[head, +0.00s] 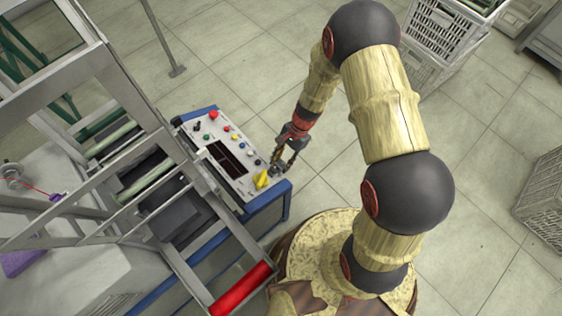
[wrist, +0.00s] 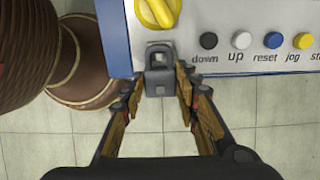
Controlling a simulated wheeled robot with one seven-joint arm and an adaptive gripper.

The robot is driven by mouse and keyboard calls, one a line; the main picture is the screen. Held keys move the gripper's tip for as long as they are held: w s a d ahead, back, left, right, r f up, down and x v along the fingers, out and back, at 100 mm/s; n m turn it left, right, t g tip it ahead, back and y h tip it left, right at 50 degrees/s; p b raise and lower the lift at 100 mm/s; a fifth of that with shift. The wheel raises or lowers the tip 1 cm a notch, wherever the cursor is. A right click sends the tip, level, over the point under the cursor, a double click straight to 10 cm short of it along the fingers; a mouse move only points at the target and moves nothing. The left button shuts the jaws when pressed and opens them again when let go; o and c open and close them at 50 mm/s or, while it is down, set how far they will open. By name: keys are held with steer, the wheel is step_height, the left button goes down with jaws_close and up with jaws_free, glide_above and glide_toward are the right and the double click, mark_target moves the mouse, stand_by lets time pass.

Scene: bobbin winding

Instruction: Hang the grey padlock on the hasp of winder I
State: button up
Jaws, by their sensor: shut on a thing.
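The grey padlock (wrist: 153,84) is between the fingertips of my gripper (wrist: 165,82) in the wrist view. The gripper is shut on it. The padlock is at the near edge of the control panel (wrist: 210,17), just below a yellow rotary switch (wrist: 158,10). A darker grey loop or bracket (wrist: 160,48) overlaps the panel edge there; I cannot tell whether it is the shackle, the hasp or both together. In the head view my gripper (head: 284,160) reaches down to the near right corner of the panel (head: 238,183), beside the yellow switch (head: 262,180).
Push buttons labelled down, up (wrist: 241,40), reset and jog line the panel. The machine frame (head: 110,80) and a red roller or handle (head: 240,290) stand left of my arm. Grey crates (head: 440,35) stand at the back right. The tiled floor between is clear.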

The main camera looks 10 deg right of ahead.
steer(key=shift+w, duration=0.1)
steer(key=o, duration=1.4)
steer(key=shift+d, duration=0.1)
steer(key=shift+c, duration=0.2)
steer(key=v, duration=1.2)
